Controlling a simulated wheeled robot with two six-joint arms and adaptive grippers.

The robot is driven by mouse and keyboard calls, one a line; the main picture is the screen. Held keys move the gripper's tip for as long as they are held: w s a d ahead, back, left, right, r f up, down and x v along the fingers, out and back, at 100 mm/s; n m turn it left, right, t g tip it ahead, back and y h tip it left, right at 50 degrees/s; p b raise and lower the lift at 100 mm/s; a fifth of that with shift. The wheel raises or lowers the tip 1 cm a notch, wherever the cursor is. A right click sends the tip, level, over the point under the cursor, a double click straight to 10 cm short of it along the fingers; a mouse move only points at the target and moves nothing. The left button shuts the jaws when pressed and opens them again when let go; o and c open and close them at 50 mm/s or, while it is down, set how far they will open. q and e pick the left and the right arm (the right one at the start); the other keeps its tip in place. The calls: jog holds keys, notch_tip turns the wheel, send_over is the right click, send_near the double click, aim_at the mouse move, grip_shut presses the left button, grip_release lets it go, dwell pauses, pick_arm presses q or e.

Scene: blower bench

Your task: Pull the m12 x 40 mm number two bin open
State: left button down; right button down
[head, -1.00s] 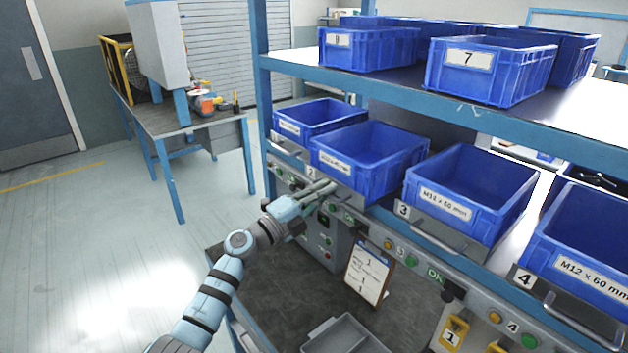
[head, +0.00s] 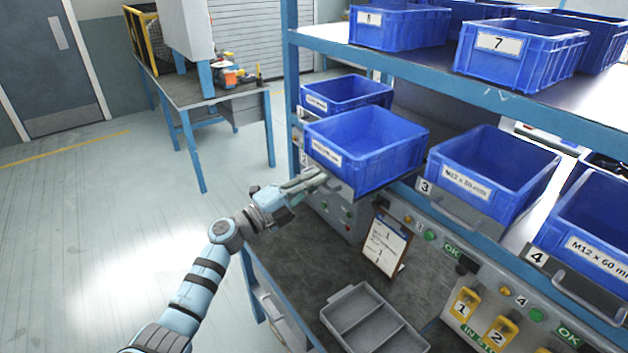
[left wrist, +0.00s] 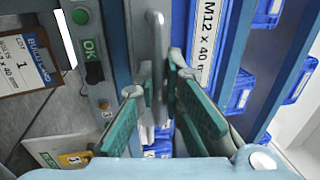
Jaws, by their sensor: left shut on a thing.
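The number two bin (head: 366,143) is blue and empty-looking, on the middle shelf. It juts out past bins 1 and 3. In the left wrist view its label (left wrist: 205,42) reads M12 x 40 m, with the end cut off. My left gripper (head: 318,176) is at the bin's front, shut on its grey handle. In the left wrist view the handle (left wrist: 156,45) runs between the green-padded fingers of my left gripper (left wrist: 160,80). The fingers hide part of the handle. My right gripper is out of view.
Bin 1 (head: 347,92) is behind, bin 3 (head: 492,172) and bin 4 (head: 596,236) to the right. Below are a clipboard (head: 385,245) and a grey divided tray (head: 372,322) on the bench. Floor to the left is clear.

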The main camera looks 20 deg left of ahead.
pick_arm(q)
jog(key=c, duration=1.7)
grip_release()
jog(key=shift+w, duration=0.1)
jog(key=v, duration=1.2)
jog(key=shift+a+f, duration=0.1)
